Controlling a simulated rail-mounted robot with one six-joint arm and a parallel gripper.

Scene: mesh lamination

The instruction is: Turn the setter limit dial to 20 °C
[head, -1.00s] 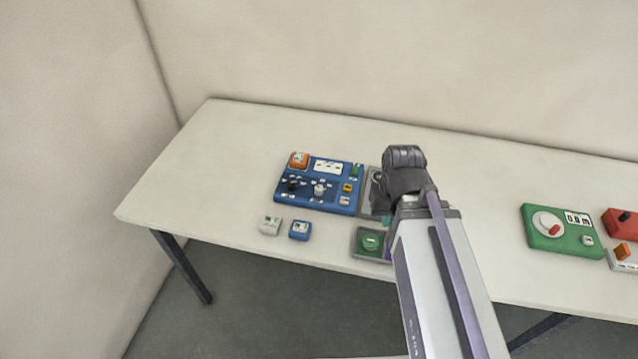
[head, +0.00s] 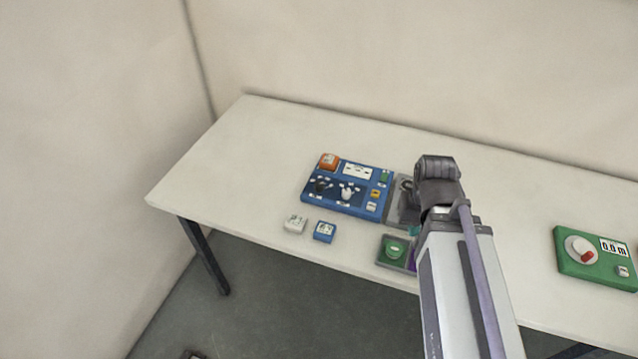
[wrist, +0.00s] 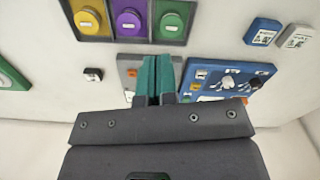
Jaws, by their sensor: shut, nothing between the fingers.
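The blue control panel (head: 338,207) lies on the table left of my arm. It carries a black knob (head: 322,186) and a white knob (head: 348,193); its lettering is too small to read, so I cannot tell which is the setter limit dial or where it points. The panel (wrist: 215,67) also shows in the wrist view, right of my fingers, with the white knob (wrist: 228,82) and the black knob (wrist: 256,82). My gripper (wrist: 153,62) has its teal fingers together, empty, apart from both knobs. In the head view its fingers are mostly hidden by my arm.
A grey unit (head: 398,213) adjoins the panel. White (head: 295,224) and blue (head: 324,232) blocks lie in front. A green dial box (head: 568,263) stands far right. The table's left end is clear.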

